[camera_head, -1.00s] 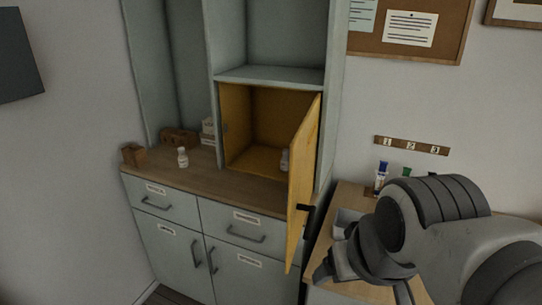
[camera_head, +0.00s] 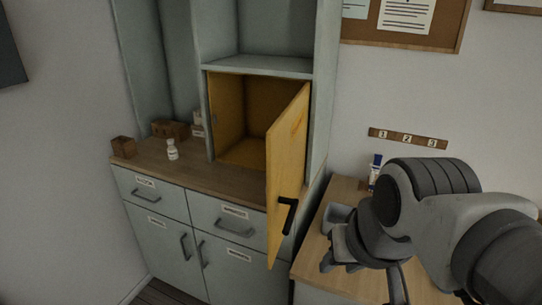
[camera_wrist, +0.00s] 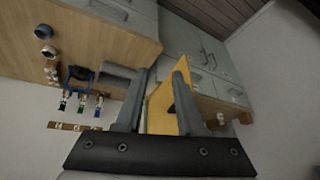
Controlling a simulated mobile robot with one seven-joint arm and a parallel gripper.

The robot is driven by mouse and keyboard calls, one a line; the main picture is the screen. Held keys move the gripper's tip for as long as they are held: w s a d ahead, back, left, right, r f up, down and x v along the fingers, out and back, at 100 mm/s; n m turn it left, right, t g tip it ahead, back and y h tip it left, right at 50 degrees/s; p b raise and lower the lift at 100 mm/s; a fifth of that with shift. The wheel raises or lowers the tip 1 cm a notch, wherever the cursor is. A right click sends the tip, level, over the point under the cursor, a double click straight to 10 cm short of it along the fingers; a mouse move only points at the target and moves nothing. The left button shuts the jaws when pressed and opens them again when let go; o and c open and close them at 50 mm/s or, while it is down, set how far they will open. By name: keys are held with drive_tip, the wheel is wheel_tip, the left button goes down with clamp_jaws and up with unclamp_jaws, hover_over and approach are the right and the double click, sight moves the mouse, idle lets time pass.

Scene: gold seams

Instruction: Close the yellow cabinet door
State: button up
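The yellow cabinet door (camera_head: 285,165) stands open, swung out from the right side of its yellow-lined compartment (camera_head: 245,152). A dark handle (camera_head: 288,215) is low on the door face turned towards my arm. My gripper (camera_head: 362,278) is to the right of the door and apart from it in the head view. In the wrist view my gripper (camera_wrist: 160,75) has its two fingers spread with nothing held. The door (camera_wrist: 163,105) shows between and beyond the fingers there, partly hidden by them.
A wooden desk (camera_head: 310,255) lies under my gripper, with a grey tray (camera_head: 337,214) and markers (camera_head: 375,168). A white bottle (camera_head: 172,149) and a brown box (camera_head: 123,147) stand on the cabinet counter, left of the compartment. The wall is at the right.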

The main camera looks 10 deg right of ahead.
drive_tip(key=w+r+m+p, duration=0.1)
drive_tip(key=m+p, duration=0.1)
drive_tip(key=m, duration=0.1)
drive_tip(key=w+d+r+m+g+y+p, duration=0.1)
drive_tip(key=w+m+p, duration=0.1)
drive_tip(key=m, duration=0.1)
drive_tip(key=w+r+m+g+y+p, duration=0.1)
drive_tip(key=w+m+p, duration=0.1)
drive_tip(key=m, duration=0.1)
drive_tip(key=shift+w+d+r, duration=0.1)
drive_tip(key=shift+d+r, duration=0.1)
drive_tip(key=shift+r, duration=0.15)
clamp_jaws()
drive_tip(key=w+d+m+g+y+p, duration=0.1)
drive_tip(key=w+d+m+y+p, duration=0.25)
drive_tip(key=w+m+p, duration=0.6)
drive_tip(key=a+f+m+b, duration=0.2)
drive_tip(key=a+f+b, duration=0.1)
drive_tip(key=a+f, duration=0.4)
drive_tip(key=shift+f+m+h, duration=0.35)
drive_tip(key=shift+f+h, duration=0.1)
drive_tip(key=shift+f, duration=0.05)
